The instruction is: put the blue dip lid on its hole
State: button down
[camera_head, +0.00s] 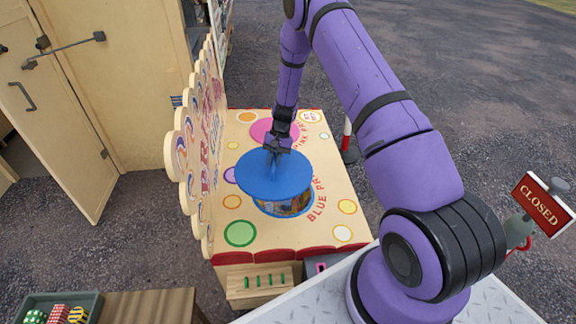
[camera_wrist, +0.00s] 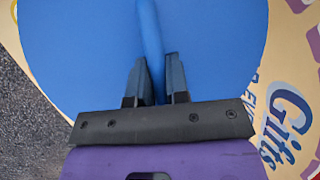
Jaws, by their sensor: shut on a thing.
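The blue dip lid (camera_head: 262,181) is a round blue disc with a raised bar handle. My gripper (camera_head: 277,150) is shut on that handle and holds the lid above the stall top, partly over the hole. The hole (camera_head: 290,206) has a blue rim and shows colourful contents inside; its far part is hidden by the lid. In the wrist view the lid (camera_wrist: 75,50) fills most of the picture, and the handle stands between the two fingers of my gripper (camera_wrist: 157,80).
The cream stall top (camera_head: 315,165) carries coloured circles, a pink disc (camera_head: 265,131) behind my gripper, and lettering. An upright scalloped sign board (camera_head: 205,150) borders it on the left. A red-and-white post (camera_head: 347,140) and a CLOSED sign (camera_head: 543,202) stand to the right.

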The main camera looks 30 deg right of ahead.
jog(key=w+d+f+m+t, duration=0.1)
jog(key=w+d+f+m, duration=0.1)
jog(key=f, duration=0.7)
jog(key=w+d+f+m+t+y, duration=0.1)
jog(key=d+f+m, duration=0.4)
jog(key=f, duration=0.5)
jog(key=shift+w+d+f+t, duration=0.25)
jog(key=shift+w+t, duration=0.35)
jog(key=shift+w, duration=0.65)
jog(key=shift+a+f, duration=0.15)
jog(key=shift+f, duration=0.55)
jog(key=c, duration=1)
grip_release()
jog(key=shift+c, duration=0.2)
jog(key=v, duration=1)
jog(key=shift+d+r, duration=0.3)
jog(key=shift+d, duration=0.05)
